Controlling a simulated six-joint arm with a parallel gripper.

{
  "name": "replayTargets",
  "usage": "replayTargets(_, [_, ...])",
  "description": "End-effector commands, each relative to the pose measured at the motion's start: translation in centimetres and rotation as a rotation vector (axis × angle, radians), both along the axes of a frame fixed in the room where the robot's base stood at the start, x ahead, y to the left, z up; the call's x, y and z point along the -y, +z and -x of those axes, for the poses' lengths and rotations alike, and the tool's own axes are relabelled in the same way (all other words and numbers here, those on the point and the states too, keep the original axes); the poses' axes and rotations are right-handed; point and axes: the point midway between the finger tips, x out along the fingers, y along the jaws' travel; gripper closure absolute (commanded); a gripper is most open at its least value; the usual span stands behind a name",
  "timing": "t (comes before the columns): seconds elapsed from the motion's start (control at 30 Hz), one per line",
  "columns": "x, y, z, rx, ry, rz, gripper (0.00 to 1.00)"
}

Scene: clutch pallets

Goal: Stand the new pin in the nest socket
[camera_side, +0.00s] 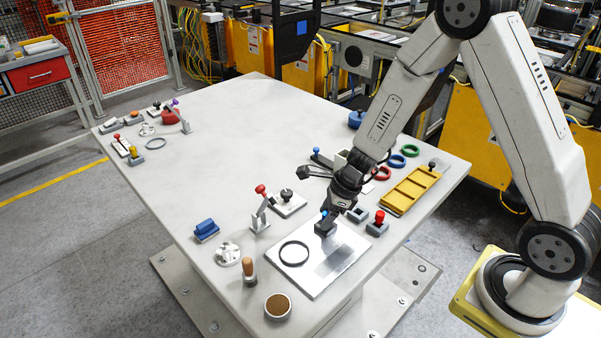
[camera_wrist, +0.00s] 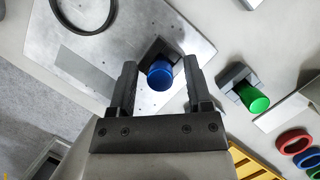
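A blue-topped pin (camera_wrist: 160,75) shows between my fingers in the wrist view, in or on a dark square block (camera_wrist: 152,52). In the side view this block (camera_side: 325,229) sits on the metal plate (camera_side: 345,250), with the blue top (camera_side: 324,214) just above it. My gripper (camera_wrist: 160,85) is open, one finger on each side of the blue top with gaps showing. In the side view my gripper (camera_side: 334,207) is low over the block. A red-topped pin (camera_side: 380,216) stands in another dark block right of the plate. Nothing marks which pin is new.
A dark ring (camera_side: 294,253) lies on the plate. A green-topped pin (camera_wrist: 254,100) in a grey block, a yellow tray (camera_side: 391,206) and coloured rings (camera_side: 397,160) are nearby. A red-knobbed clamp (camera_side: 260,208) stands left of the plate. The table's middle is clear.

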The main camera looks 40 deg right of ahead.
Motion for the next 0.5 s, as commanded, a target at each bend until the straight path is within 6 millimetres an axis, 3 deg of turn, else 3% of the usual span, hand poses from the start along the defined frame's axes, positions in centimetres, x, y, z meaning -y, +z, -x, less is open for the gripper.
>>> replayTargets(0.5, [0.0, 0.39, -0.04, 0.001, 0.0, 0.0, 0.33])
